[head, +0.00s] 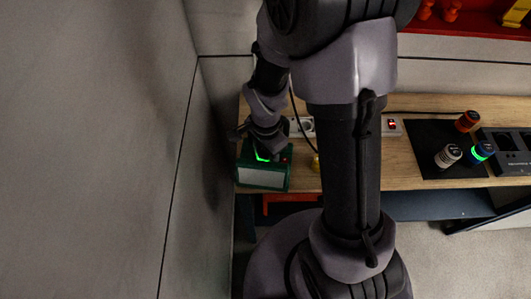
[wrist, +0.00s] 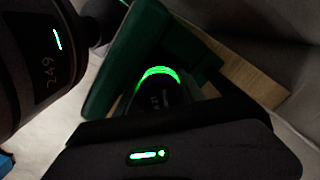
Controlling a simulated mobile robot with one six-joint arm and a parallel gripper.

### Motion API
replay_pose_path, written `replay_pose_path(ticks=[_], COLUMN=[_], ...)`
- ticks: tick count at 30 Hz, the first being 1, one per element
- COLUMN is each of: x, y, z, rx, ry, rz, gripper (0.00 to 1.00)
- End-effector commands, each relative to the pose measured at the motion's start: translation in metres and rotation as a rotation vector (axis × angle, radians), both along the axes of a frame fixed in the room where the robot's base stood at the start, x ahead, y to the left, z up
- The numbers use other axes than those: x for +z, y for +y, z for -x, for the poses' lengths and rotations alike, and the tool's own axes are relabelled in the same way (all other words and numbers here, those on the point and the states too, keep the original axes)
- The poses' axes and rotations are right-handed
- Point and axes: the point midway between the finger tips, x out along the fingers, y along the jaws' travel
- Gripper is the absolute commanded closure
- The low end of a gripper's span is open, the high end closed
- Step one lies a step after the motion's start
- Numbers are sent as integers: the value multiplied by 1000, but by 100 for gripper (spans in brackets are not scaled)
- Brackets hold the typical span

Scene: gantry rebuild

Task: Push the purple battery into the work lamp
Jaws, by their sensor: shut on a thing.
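The work lamp (head: 262,178), a green box with a pale front panel, stands at the left end of the bench. Its green body also shows in the wrist view (wrist: 122,65). A round battery (wrist: 153,96) with a glowing green ring is at the lamp's green housing; it looks dark, and its purple colour cannot be made out. My gripper (head: 265,148) is over the lamp's top, shut on the battery. Gripper and arm hide most of the battery in the head view, and how deep it sits cannot be told.
A black mat (head: 422,136) on the right holds an orange-red battery (head: 467,121), a white battery (head: 448,156) and a blue battery (head: 482,151). A grey device (head: 507,140) is beside them. A power strip (head: 392,126) lies at the back. A wall (head: 209,140) is close left.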

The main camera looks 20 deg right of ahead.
Motion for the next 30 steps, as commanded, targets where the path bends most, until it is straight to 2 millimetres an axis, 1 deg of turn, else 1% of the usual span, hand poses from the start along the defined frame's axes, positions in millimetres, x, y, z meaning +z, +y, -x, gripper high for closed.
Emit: replay_pose_path(ticks=[1,12,21,22,23,27,30], x=[-3,-11,-11,-11,-11,-9,3], y=[0,0,-1,-1,-1,-1,0], z=[2,2,3,2,2,2,2], rx=[-3,-5,-5,-6,-5,-5,-4], ry=[5,7,8,8,8,8,5], rz=[0,0,0,0,0,0,0], gripper=[100,100,100,48,45,45,45])
